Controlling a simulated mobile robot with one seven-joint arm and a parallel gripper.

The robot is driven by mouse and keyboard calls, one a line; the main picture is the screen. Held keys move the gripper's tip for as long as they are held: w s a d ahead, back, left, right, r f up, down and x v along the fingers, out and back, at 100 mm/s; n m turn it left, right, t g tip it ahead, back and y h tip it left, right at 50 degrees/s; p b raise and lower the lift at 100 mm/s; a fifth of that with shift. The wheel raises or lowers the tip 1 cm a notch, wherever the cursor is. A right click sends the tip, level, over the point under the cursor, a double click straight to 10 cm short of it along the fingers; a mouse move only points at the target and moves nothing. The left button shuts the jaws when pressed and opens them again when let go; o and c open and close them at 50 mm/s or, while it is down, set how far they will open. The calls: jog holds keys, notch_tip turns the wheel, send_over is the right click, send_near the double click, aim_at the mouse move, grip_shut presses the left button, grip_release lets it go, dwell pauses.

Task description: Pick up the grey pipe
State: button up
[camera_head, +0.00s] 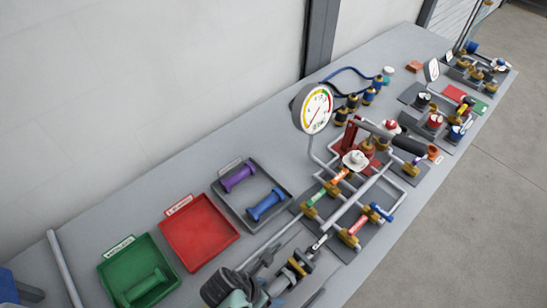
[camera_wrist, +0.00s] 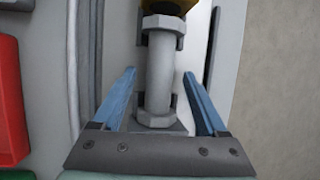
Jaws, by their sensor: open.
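The grey pipe (camera_wrist: 160,72) is a short tube with a hex nut at each end. In the wrist view it stands upright in the picture, between the two blue fingers of my gripper (camera_wrist: 159,76). The fingers are open, with a visible gap on each side of the pipe. A brass-coloured part (camera_wrist: 168,5) meets its far end at the top edge. In the head view my gripper (camera_head: 290,268) is low over the bench at the near end of the pump skid, and the pipe is hard to make out there.
A green tray (camera_head: 116,258) with a green pipe, an empty red tray (camera_head: 200,232) and a grey tray (camera_head: 281,221) with purple and blue pipes lie to the left. Valves, a gauge (camera_head: 313,109) and pipework crowd the skid beyond my gripper.

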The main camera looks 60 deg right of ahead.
jog(key=shift+f, duration=0.15)
grip_shut()
dwell(0.4)
